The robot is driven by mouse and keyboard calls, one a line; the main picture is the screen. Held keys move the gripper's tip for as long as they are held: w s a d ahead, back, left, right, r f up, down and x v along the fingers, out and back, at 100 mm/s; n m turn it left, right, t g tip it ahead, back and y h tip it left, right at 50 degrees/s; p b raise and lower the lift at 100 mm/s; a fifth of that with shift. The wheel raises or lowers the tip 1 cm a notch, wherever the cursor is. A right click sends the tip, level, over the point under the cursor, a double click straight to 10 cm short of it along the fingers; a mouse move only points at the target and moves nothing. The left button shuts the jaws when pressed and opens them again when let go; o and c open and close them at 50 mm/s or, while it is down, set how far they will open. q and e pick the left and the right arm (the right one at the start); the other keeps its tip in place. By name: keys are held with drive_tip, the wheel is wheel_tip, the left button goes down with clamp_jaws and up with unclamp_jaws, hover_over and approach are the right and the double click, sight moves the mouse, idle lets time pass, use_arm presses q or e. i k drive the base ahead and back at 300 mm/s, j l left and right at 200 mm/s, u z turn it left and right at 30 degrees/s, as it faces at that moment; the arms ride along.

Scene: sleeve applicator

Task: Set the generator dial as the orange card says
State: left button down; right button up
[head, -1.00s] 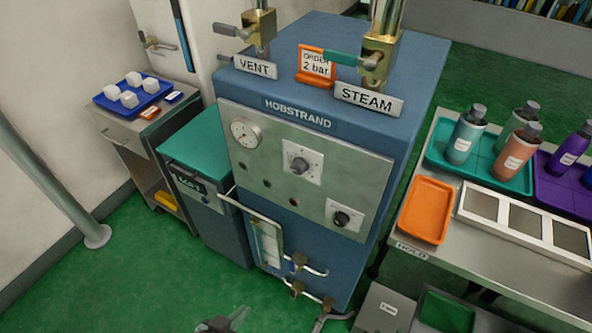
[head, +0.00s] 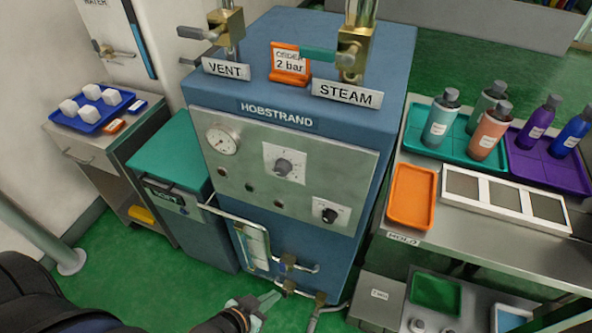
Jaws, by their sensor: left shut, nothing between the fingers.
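The orange card (head: 289,65) stands on top of the blue generator (head: 245,98), between the VENT and STEAM signs, and reads "2 bar". On the generator's grey front panel are a dial (head: 284,167) on a square white plate and a smaller black knob (head: 329,214) on a pale plate, lower right. The settings of both are too small to read. A round gauge (head: 222,139) sits at the panel's upper left. My left gripper (head: 270,299) is shut and empty, low in front of the generator, well below the dial and apart from it. My right gripper is out of view.
A pipe handle and brass valves (head: 288,262) stick out at the generator's lower front. A steel table (head: 470,250) with an orange tray (head: 412,197) and several bottles stands at the right. A teal-topped cabinet (head: 172,155) stands at the left.

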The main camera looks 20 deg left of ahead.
sight(282, 168)
drive_tip(key=j+z, duration=0.2)
drive_tip(key=j, duration=0.25)
drive_tip(key=k+j+z, duration=0.1)
drive_tip(key=j+z, duration=0.15)
drive_tip(key=j, duration=0.15)
drive_tip(key=k+j, duration=0.1)
drive_tip(key=j, duration=0.35)
drive_tip(key=j+z, duration=0.15)
drive_tip(key=j, duration=0.35)
drive_tip(key=k, duration=0.05)
